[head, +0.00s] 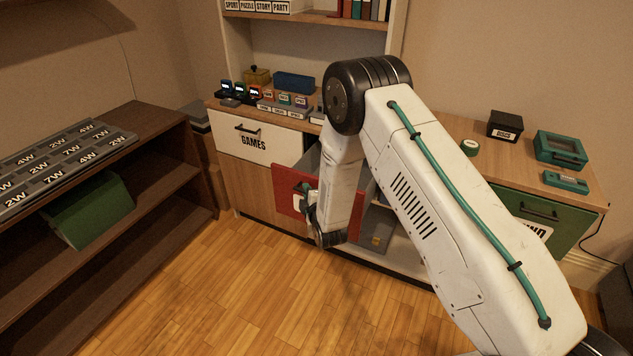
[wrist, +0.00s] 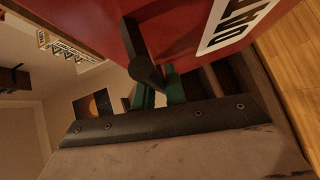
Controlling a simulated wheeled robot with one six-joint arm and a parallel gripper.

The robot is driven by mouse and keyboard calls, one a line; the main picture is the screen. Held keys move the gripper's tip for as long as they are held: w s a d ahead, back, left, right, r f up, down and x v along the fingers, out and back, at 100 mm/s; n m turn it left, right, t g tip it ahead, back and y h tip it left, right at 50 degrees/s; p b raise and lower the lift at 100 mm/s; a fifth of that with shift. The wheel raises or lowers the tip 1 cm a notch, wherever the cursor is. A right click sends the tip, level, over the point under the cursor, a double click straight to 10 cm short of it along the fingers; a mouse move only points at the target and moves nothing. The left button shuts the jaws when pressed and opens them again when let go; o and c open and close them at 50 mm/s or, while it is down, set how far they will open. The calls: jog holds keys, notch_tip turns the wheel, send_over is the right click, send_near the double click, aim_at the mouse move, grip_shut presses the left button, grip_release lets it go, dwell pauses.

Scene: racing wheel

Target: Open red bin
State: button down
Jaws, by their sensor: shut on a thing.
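The red bin (head: 288,188) is a drawer with a red front in the middle of the wooden cabinet. Its front stands out from the cabinet, and a grey inner side shows behind it, so it is partly open. My arm hides its right part. My gripper (head: 310,208) is at the front of the red bin. In the wrist view the red front (wrist: 190,25) fills the top, with a white label. Its black handle (wrist: 140,62) runs down to my green gripper fingers (wrist: 158,90), which are shut on it.
A white GAMES drawer (head: 257,141) is shut to the left, and a green drawer (head: 548,217) is at the right. A dark shelf (head: 150,130) stands along the left wall. The wooden floor (head: 240,290) in front is clear.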

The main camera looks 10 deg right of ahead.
jog(key=shift+s+a+f, duration=0.1)
jog(key=shift+s+a, duration=0.3)
jog(key=shift+s, duration=0.25)
jog(key=shift+s+a, duration=0.35)
jog(key=shift+s, duration=0.25)
jog(key=c, duration=1.5)
grip_release()
jog(key=shift+o, duration=0.2)
jog(key=v, duration=0.7)
jog(key=shift+s, duration=0.4)
